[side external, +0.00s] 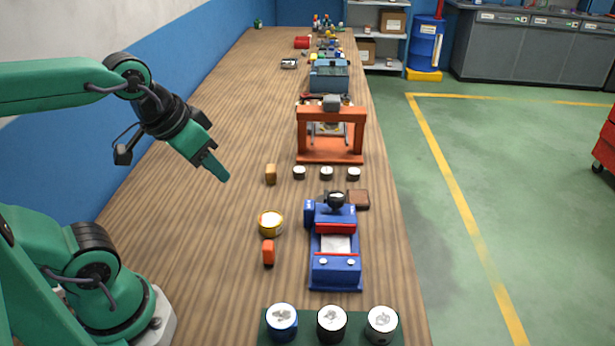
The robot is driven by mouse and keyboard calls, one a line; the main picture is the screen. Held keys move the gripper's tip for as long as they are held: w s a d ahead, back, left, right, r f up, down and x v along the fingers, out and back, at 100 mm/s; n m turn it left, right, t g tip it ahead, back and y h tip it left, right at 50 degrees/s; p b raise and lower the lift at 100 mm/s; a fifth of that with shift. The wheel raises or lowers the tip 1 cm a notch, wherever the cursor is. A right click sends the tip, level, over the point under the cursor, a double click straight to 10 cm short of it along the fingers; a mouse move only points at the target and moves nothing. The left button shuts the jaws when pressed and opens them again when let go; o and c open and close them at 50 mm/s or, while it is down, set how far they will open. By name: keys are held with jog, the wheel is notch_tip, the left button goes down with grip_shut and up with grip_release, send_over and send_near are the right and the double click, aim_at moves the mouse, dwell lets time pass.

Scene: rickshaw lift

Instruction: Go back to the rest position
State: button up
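My gripper (216,167) is at the end of my green arm, in the left half of the side external view. It points down and to the right and hangs above the wooden table (200,225), apart from every object. Its fingers look close together and slim from this angle, and I cannot tell if there is a gap between them. I see nothing held in it.
A green tray (266,332) bears three round containers.

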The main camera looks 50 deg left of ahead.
jog(key=shift+s+f, duration=0.25)
jog(key=shift+s, duration=0.15)
